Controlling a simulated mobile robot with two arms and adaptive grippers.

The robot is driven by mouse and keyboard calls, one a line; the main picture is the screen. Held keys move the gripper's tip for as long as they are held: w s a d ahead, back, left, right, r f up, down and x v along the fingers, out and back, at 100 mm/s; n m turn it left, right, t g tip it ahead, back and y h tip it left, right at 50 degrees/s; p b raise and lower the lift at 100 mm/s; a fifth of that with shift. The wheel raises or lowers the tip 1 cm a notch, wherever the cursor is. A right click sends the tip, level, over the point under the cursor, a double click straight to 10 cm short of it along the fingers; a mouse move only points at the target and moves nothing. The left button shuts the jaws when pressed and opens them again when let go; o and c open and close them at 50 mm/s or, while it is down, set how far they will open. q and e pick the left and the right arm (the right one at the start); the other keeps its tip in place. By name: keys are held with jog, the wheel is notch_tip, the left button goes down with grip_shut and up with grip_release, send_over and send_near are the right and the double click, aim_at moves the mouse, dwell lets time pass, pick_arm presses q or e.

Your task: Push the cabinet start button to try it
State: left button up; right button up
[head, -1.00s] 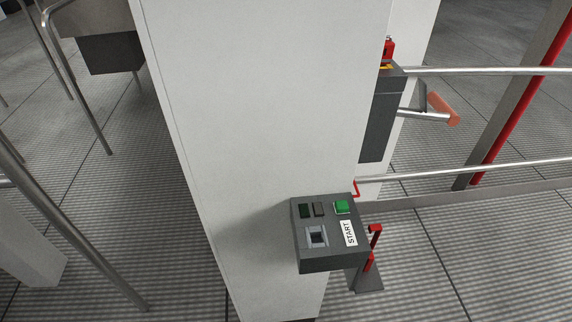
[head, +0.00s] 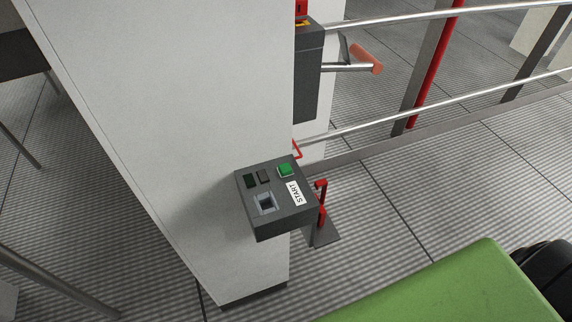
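The dark grey control box (head: 285,226) sticks out from the white cabinet (head: 190,130) near the middle of the head view. A raised green button (head: 285,169) sits at the far right corner of its top. A white label (head: 297,193) reading START lies just in front of the button. A dark green button, a grey button and a square switch (head: 265,203) share the panel. Nothing touches the green button. Neither gripper shows in the head view. A green part of my own body fills the lower right corner.
A red hooked lever (head: 321,202) stands close at the box's right side. Metal rails (head: 450,109) run right from the cabinet, with an orange-ended handle (head: 365,61) above. The grey floor right of the box is open.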

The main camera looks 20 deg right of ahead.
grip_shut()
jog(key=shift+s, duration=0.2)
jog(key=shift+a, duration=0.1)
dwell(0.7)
